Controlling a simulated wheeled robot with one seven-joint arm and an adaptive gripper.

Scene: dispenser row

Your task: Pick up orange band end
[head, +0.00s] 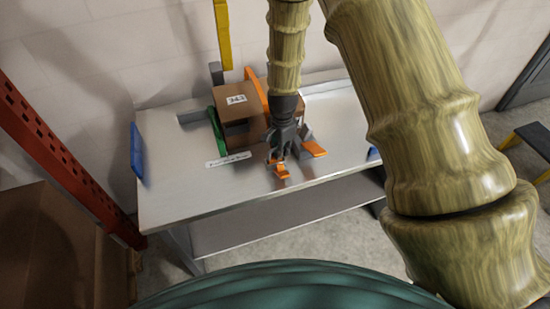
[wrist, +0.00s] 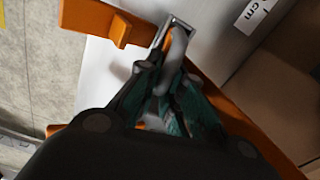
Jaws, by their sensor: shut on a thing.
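An orange band (head: 258,91) slopes down the right part of a brown box on the metal table. More orange shows low beside my gripper (head: 279,158), near the table's front edge. In the wrist view my gripper (wrist: 172,60) has its fingers closed together at the orange band (wrist: 255,130), which runs from upper left to lower right. A small grey metal frame (wrist: 178,32) sits at the fingertips. The fingers hide the exact grip point on the band end. Another orange piece (head: 314,149) lies just right of the gripper.
The brown box (head: 236,97) stands behind my gripper on the table (head: 175,200). The table's left part is mostly clear. A red rack post (head: 60,160) stands at left.

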